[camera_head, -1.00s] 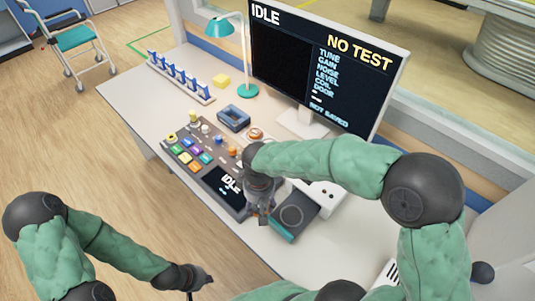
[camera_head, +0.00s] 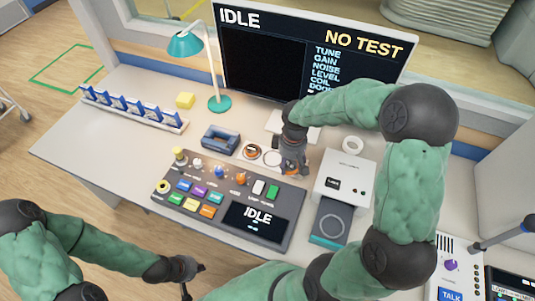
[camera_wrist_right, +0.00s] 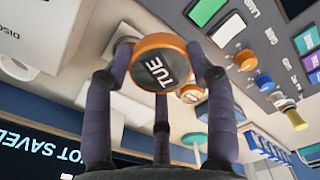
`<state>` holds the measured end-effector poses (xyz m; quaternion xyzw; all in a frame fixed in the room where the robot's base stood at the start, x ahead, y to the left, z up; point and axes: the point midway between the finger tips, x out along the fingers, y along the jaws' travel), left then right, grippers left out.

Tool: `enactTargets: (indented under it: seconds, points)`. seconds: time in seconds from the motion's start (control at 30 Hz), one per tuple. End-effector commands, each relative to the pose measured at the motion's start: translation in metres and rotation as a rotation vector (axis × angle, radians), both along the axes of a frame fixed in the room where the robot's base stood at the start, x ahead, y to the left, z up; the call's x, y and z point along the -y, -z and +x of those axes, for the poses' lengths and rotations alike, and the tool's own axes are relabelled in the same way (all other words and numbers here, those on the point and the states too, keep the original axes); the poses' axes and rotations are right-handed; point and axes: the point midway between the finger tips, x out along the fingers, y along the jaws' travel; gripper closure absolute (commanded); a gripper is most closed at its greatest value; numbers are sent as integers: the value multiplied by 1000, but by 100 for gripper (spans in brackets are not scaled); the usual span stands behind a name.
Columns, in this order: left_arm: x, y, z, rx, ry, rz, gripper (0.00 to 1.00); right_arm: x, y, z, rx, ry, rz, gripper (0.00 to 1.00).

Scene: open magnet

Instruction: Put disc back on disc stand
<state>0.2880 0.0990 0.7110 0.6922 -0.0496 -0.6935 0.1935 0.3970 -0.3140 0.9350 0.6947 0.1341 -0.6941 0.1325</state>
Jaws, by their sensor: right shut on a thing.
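My right gripper (camera_head: 292,172) is over the desk, behind the control console. In the right wrist view its fingers (camera_wrist_right: 165,72) are shut around an orange-rimmed disc (camera_wrist_right: 160,65) with a dark face marked "TUE". The fingers mostly hide this disc in the head view. Just left of the gripper are two round pale places: one bears an orange-and-white disc (camera_head: 252,150), the other (camera_head: 272,158) looks empty. I cannot tell surely whether these are the disc stand. My left gripper (camera_head: 188,276) is at the lower left, fingers apart and empty.
The console (camera_head: 225,205) lies in front of the right gripper. A white box (camera_head: 343,178) with a dark circle-marked tray (camera_head: 331,224) stands to its right. A blue holder (camera_head: 220,138), lamp (camera_head: 219,104) and monitor (camera_head: 265,62) are nearby.

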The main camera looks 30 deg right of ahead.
Motion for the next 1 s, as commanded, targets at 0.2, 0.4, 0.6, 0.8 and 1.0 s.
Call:
enactTargets:
  seconds: [0.2,0.4,0.6,0.8,1.0]
  points:
    - [0,9,-1,-2,1,0,100,3,18,34,-1,-2,1,78]
    - [0,18,-1,-1,0,0,100,7,36,73,-1,-1,1,78]
    - [0,28,-1,-1,0,0,100,10,65,105,-4,0,1,78]
    - [0,35,0,-1,0,0,100,12,88,126,-1,0,1,78]
    - [0,37,0,-1,0,0,100,13,96,133,0,0,0,78]
